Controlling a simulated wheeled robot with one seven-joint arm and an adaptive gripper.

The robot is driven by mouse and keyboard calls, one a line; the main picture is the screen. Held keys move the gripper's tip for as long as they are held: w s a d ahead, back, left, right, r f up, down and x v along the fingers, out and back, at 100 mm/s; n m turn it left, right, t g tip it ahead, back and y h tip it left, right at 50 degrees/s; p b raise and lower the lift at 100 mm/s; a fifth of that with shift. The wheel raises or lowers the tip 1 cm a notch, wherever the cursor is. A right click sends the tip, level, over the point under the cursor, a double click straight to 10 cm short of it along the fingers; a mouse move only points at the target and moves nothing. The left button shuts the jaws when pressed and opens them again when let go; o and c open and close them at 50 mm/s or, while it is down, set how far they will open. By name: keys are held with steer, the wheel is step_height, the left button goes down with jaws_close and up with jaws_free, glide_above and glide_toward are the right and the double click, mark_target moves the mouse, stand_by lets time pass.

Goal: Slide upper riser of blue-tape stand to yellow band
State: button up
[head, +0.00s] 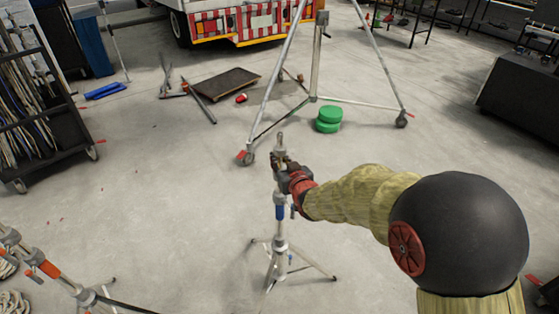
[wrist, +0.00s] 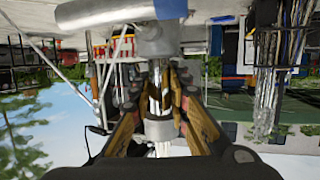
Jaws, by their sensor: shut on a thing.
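The blue-tape stand (head: 280,247) stands upright on the floor in the head view, on spread tripod legs. Blue tape (head: 280,212) wraps its column below my gripper. My gripper (head: 283,168) is shut around the upper part of the stand, just below its top spigot (head: 281,140). In the wrist view, my gripper (wrist: 166,92) has its fingers on both sides of the pale metal upper riser (wrist: 155,95). A grey collar (wrist: 160,42) shows above the fingers in that view, and another collar below. I cannot make out a yellow band on the riser.
Another stand with orange tape (head: 48,269) is at the lower left. A large wheeled tripod (head: 314,75) stands behind, with green round weights (head: 328,119) on the floor. A loaded rack cart (head: 55,130) is at the left. The floor around the blue-tape stand is mostly clear.

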jaws_close()
steer(key=shift+w+r, duration=0.1)
steer(key=shift+r, duration=0.4)
steer(key=shift+r+p, duration=4)
steer(key=shift+r, duration=3.75)
steer(key=o, duration=1.2)
jaws_free()
steer(key=shift+f, duration=0.2)
steer(key=shift+c, duration=0.2)
